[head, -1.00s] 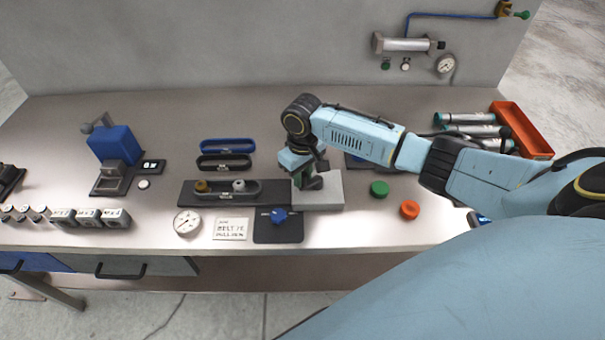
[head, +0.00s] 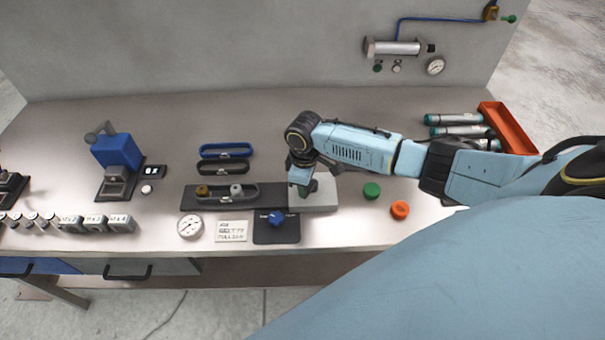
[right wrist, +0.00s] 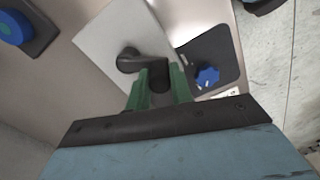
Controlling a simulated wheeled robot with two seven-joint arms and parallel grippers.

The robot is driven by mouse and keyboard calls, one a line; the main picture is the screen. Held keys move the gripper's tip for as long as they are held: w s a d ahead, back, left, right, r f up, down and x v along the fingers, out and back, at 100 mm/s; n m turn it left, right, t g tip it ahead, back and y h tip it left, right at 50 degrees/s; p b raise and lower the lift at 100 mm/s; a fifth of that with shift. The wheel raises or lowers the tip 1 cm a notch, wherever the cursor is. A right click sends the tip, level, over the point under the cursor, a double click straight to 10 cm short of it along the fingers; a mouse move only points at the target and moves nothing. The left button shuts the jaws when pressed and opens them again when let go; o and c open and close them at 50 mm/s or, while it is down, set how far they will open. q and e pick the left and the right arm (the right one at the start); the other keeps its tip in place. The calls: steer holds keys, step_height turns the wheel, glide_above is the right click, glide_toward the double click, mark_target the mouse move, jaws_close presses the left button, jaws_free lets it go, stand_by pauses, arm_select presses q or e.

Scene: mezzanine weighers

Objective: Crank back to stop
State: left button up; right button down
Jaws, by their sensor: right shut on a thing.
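A dark crank (right wrist: 132,60) sits on a pale grey block (right wrist: 100,38) in the right wrist view. My right gripper (right wrist: 160,78) has its green fingers closed around the crank's upright handle at the arm's outer end. In the head view the right gripper (head: 303,188) is over the pale block (head: 322,196), pointing down, and the crank is mostly hidden behind it and my wrist. My left gripper is not in view.
Left of the block lies a dark base (head: 190,196) with a belt and two pulleys. A blue knob (head: 276,217) on a dark pad is in front. Green (head: 371,190) and orange (head: 400,209) knobs stand to the right. A blue press (head: 117,150) is at left.

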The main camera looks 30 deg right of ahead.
stand_by(0.3)
steer(key=c, duration=1.2)
jaws_free()
steer(key=shift+c, duration=0.2)
step_height(320, 180, up, 13)
steer(key=shift+r, duration=0.2)
